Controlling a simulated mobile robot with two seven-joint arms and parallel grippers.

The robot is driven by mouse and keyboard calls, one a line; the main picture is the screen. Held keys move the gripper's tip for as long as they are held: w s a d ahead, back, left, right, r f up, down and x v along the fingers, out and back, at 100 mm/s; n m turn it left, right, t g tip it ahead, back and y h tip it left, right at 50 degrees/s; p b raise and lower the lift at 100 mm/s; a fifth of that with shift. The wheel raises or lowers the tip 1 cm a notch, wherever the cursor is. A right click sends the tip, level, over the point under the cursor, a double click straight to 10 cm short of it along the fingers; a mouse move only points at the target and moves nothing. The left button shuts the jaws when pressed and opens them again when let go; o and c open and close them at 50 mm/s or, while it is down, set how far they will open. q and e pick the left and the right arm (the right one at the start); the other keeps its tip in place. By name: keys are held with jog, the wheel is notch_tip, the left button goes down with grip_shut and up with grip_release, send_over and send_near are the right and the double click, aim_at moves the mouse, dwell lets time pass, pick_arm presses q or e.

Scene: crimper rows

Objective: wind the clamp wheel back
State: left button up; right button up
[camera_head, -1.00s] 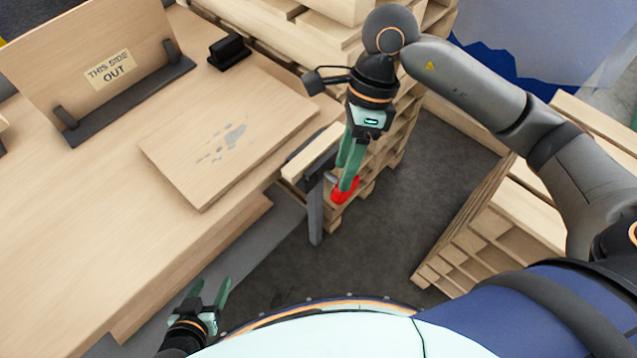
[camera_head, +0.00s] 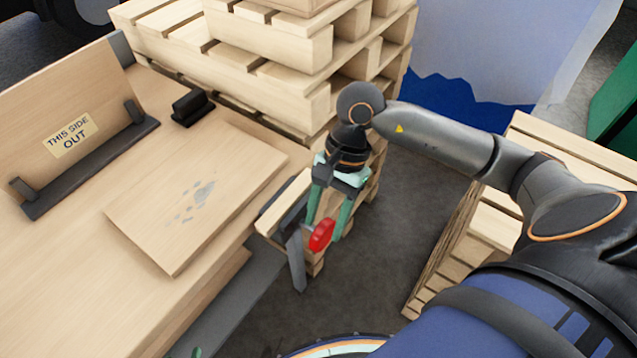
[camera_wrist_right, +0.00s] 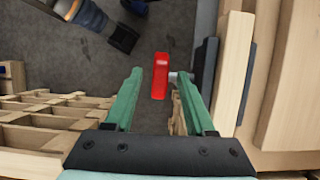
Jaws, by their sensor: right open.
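The red clamp wheel (camera_head: 321,235) sits at the end of a short screw on the clamp, beside the bench's edge. The clamp has a wooden jaw block (camera_head: 286,203) and a grey upright bar (camera_head: 297,262). My right gripper (camera_head: 324,230) points down over the wheel with its green fingers apart. In the right wrist view, the wheel (camera_wrist_right: 160,76) shows edge-on between the fingertips, with gaps to both fingers. The grey screw (camera_wrist_right: 173,78) runs from it towards the right finger. Of my left gripper, only a green tip (camera_head: 196,352) shows at the bottom edge.
The wooden bench (camera_head: 80,235) holds a loose board (camera_head: 195,195) and an upright panel (camera_head: 65,105) marked "THIS SIDE OUT". Stacked pallets (camera_head: 250,80) stand close behind the clamp. More pallets (camera_head: 480,230) stand at right. Dark floor (camera_head: 400,190) is clear between.

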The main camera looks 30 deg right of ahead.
aim_at(319, 239)
jog(key=x, duration=0.5)
jog(key=shift+w, duration=0.1)
grip_shut()
dwell(0.3)
